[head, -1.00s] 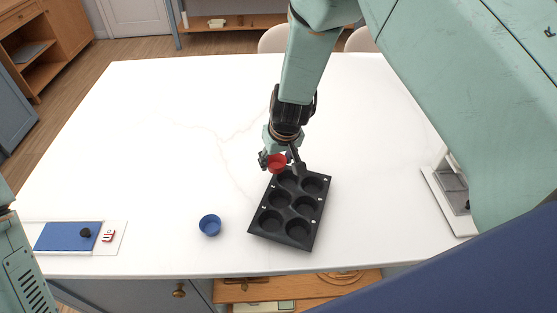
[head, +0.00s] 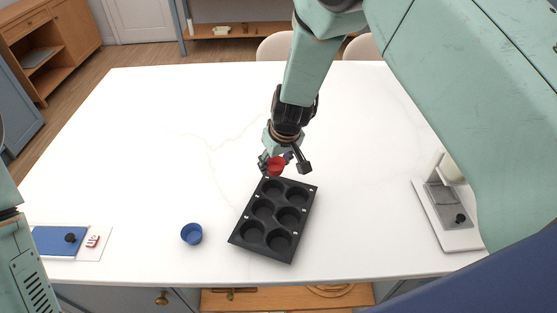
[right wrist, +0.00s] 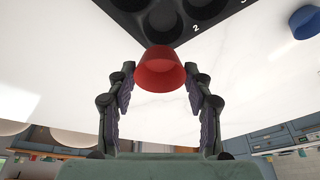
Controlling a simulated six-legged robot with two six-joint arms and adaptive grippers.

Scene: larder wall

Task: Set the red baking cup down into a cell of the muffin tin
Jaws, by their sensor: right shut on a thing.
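The red baking cup (head: 276,166) is between the fingertips of my right gripper (head: 286,165), which is shut on it. The right wrist view also shows the cup (right wrist: 160,70), with its wide side toward the camera. The dark muffin tin (head: 270,225) lies at a slant on the white table, and its cells look empty. In the head view the held cup shows just beyond the tin's far edge; its height above the table is hard to tell. In the right wrist view part of the tin (right wrist: 215,12) shows behind the cup. My left gripper is out of view.
A blue cup (head: 191,234) stands left of the tin. A blue panel with a dark knob (head: 48,240) and a red-and-white piece (head: 92,241) are at the left. A white-and-grey device (head: 447,225) stands at the right. The table between is clear.

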